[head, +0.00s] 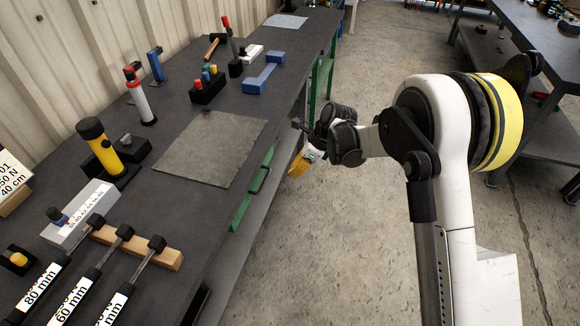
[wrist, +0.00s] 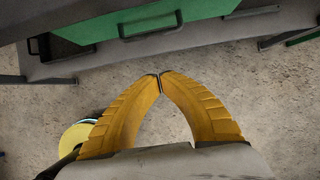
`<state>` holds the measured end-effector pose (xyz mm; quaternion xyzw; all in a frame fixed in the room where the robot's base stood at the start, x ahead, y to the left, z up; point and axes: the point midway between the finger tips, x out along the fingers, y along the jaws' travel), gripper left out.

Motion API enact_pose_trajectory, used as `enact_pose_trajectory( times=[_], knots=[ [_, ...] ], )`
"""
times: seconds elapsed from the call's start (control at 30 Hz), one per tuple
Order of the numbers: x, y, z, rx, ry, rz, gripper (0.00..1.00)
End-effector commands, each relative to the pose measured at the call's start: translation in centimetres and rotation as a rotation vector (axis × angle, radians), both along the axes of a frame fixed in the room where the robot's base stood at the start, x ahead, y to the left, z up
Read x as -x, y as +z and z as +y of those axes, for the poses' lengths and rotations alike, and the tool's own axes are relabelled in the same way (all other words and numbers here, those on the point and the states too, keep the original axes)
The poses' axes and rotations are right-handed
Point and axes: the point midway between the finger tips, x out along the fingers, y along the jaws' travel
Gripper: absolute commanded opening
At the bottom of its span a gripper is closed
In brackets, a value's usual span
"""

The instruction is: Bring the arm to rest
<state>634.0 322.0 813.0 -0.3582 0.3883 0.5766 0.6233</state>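My arm is folded in the right half of the head view, off the front edge of the workbench (head: 165,265). My gripper (head: 298,168) hangs beside the bench edge, over the floor, with its yellow fingers partly hidden behind the wrist. In the wrist view the two yellow fingers of my gripper (wrist: 160,74) meet at their tips, with nothing held between them. The green drawer front (wrist: 150,28) of the bench is beyond the fingertips, apart from them.
A grey mat (head: 212,148) lies bare on the bench. Another bench (head: 515,120) is at right. The floor (head: 335,240) between is clear.

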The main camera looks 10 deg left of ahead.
Motion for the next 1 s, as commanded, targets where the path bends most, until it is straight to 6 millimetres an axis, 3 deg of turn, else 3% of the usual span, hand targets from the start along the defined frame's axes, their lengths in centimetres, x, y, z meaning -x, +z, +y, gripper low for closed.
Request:
enact_pose_trajectory(
  times=[0.23, 0.37, 0.53, 0.7, 0.83, 1.0],
  knots=[
    [0.0, 0.7, -0.4, 0.003, 0.006, -0.007, 0.00],
    [0.2, 3.5, -2.2, 0.021, 0.062, -0.072, 0.00],
    [1.8, 10.7, -7.7, 0.093, 0.239, -0.255, 0.00],
    [5.5, 17.0, -13.8, 0.209, 0.458, -0.443, 0.00],
    [9.3, 20.5, -18.3, 0.317, 0.633, -0.567, 0.00],
    [15.0, 23.2, -23.5, 0.479, 0.876, -0.695, 0.00]
  ],
)
